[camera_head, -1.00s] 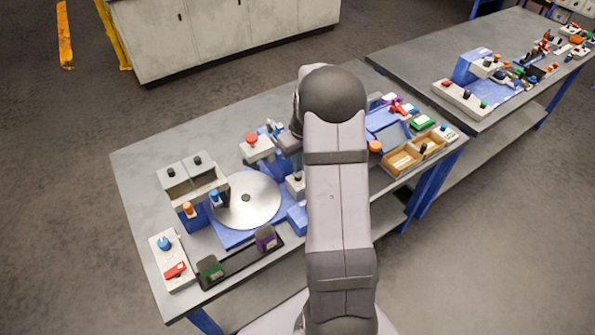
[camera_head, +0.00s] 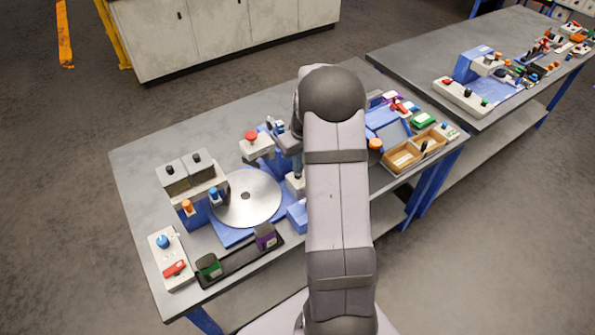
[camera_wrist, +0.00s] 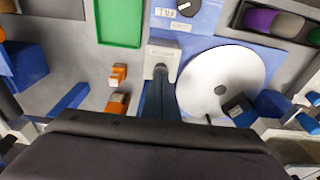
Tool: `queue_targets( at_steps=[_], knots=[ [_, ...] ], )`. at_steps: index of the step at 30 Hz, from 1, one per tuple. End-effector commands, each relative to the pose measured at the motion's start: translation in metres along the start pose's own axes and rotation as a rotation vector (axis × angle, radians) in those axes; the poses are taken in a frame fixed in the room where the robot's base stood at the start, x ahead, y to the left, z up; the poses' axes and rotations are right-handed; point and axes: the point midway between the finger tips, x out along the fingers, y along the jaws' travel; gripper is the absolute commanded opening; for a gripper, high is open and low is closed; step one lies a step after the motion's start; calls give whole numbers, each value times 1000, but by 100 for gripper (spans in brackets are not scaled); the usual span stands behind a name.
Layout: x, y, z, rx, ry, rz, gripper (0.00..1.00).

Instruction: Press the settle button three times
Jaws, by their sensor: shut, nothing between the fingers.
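A small light-grey box (camera_wrist: 163,50) with a dark round button (camera_wrist: 160,70) stands beside the silver disc in the wrist view. Its label is too small to read, so I cannot be sure it is the settle button. The box also shows in the head view (camera_head: 293,186), partly behind my arm. My gripper (camera_wrist: 161,78) is shut and empty, its narrow blue-grey fingers pointing down at the button. In the head view the fingertips (camera_head: 298,172) are over the box and hide the button. I cannot tell whether they touch or press it.
The silver disc (camera_head: 248,200) lies close to the box. A red-topped button on a grey block (camera_head: 252,141) stands behind the disc. A twin-bin stand (camera_head: 190,182) is at the left, wooden trays (camera_head: 403,160) at the right. The table (camera_head: 140,165) is clear at the back left.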

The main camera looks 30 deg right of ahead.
Motion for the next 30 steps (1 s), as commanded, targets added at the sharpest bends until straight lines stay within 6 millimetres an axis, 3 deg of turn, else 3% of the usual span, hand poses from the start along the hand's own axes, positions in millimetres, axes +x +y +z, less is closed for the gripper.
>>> queue_targets(
  at_steps=[17,30],
  knots=[
    [10,0,2,0,-2,-1,0],
    [-8,0,-1,0,-1,-1,0]
  ],
)
